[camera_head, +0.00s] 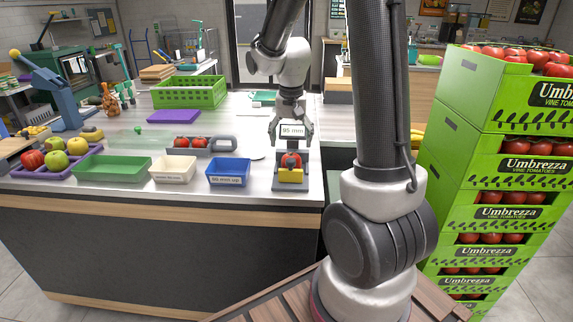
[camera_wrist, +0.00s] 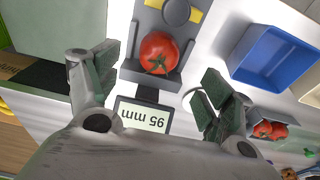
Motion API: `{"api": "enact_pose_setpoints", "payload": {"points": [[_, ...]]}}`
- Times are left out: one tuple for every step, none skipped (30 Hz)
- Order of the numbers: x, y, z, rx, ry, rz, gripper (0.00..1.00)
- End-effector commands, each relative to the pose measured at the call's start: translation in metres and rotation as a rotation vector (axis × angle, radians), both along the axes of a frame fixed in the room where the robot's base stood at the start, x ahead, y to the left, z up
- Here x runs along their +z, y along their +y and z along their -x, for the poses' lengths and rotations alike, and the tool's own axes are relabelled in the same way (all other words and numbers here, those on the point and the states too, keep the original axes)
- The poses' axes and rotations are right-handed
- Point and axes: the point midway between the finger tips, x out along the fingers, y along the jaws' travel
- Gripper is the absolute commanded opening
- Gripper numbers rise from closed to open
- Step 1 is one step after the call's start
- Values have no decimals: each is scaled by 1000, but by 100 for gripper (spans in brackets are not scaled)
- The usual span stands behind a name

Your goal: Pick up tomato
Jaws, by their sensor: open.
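A red tomato (camera_head: 291,160) sits in a grey measuring device (camera_head: 275,184) with a yellow part at its front and a display (camera_head: 293,130) reading "95 mm". In the wrist view the tomato (camera_wrist: 159,53) rests between the device's grey side walls, beyond the display (camera_wrist: 145,116). My gripper (camera_head: 291,138) is above the device, pointing down. In the wrist view my gripper (camera_wrist: 158,74) is open and empty, its dark finger pads on either side of the device, apart from the tomato. Two more tomatoes (camera_head: 190,142) lie in a grey holder to the left; they also show in the wrist view (camera_wrist: 268,130).
A blue bin (camera_head: 228,170), a white bin (camera_head: 172,169) and a green tray (camera_head: 112,168) stand left of the device. A green crate (camera_head: 188,92) is farther back. Stacked green tomato boxes (camera_head: 487,182) rise at the right. The counter right of the device is narrow.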

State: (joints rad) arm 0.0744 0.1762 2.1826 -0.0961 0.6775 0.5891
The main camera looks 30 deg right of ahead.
Motion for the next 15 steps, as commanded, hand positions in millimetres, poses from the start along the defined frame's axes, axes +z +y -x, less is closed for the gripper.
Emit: {"api": "enact_pose_setpoints", "payload": {"points": [[-6, 0, 1, -4, 6, -1, 80], [-10, -1, 0, -5, 5, -1, 80], [-14, -1, 0, -5, 5, -1, 80], [-18, -1, 0, -5, 5, -1, 80], [-22, -1, -1, -5, 5, -2, 80], [-27, -2, -2, -4, 5, -2, 80], [-30, -2, -2, -4, 6, -1, 80], [-34, -2, -3, -4, 5, -2, 80], [-41, -3, -3, -4, 6, -1, 80], [-46, -3, -3, -4, 7, -2, 80], [-51, -4, -4, -4, 6, -1, 80], [-58, -4, -5, -3, 7, -2, 80], [-62, -5, -6, -3, 6, -1, 80], [-65, -5, -6, -2, 6, -1, 80], [-69, -5, -7, -2, 4, -1, 80]]}}
